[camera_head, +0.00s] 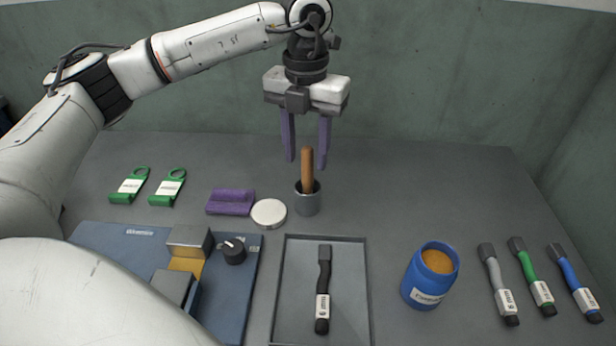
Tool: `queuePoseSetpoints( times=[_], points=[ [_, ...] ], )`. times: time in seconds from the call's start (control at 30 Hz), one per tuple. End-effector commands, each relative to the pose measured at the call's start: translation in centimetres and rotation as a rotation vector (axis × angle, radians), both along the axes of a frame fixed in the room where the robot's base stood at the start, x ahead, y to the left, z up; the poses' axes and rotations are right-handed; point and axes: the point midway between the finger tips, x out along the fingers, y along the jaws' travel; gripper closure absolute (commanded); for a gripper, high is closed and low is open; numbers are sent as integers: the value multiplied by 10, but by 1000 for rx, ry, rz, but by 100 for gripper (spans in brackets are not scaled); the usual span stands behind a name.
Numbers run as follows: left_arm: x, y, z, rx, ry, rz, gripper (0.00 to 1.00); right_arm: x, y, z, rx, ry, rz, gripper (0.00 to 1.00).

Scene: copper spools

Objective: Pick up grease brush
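A brush with a brown wooden handle (307,165) stands upright in a small grey metal cup (307,202) near the middle of the table. Its bristle end is hidden in the cup. My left gripper (306,162) points down over the cup, with its purple fingers spread apart. The fingertips are level with the handle's upper part in the picture, one to each side. I cannot tell whether the handle is between them in depth. Nothing is held. My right gripper is not in view.
A white lid (268,213) and a purple block (230,202) lie left of the cup. A grey tray (284,290) with a black tool (323,290), a blue grease jar (422,290) and several handled tools (530,276) are nearer. Green tags (168,188) and a blue fixture (110,240) are left.

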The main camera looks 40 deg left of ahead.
Motion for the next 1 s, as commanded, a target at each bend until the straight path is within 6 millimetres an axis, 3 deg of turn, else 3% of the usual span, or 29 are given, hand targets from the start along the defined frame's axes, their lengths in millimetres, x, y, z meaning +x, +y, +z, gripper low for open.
queuePoseSetpoints(
  times=[0.37, 0.67, 0.9, 1.0],
  points=[
    [5, 2, -47, 0, 1, -1, 60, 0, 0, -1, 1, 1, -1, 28],
    [5, 1, -53, -2, 0, -2, 60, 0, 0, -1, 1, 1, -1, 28],
    [5, 1, -52, -2, 0, -2, 99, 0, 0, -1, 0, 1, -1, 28],
    [5, 1, -52, -2, 0, -2, 100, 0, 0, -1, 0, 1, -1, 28]
  ],
)
